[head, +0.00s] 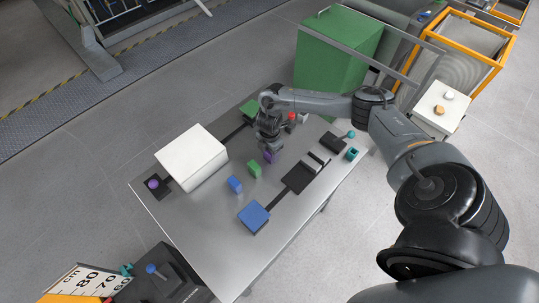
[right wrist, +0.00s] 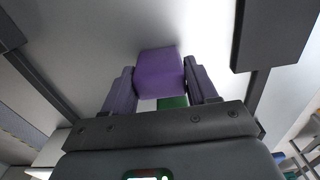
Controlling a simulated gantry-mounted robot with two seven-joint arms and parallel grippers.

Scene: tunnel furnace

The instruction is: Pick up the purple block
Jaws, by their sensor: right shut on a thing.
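The purple block (right wrist: 160,74) is between the two fingers of my right gripper (right wrist: 162,88) in the right wrist view. My right gripper is shut on it. In the head view the right gripper (head: 270,147) points down over the middle of the metal table (head: 205,235), and a bit of the purple block (head: 271,157) shows under it. I cannot tell whether the block touches the table. My left gripper is not in view.
A green block (head: 254,169) and a blue block (head: 235,184) stand close to the right gripper. A white box (head: 191,157) stands at the table's left. A blue square pad (head: 254,217), a dark slotted fixture (head: 305,174) and a red knob (head: 292,116) are also on the table.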

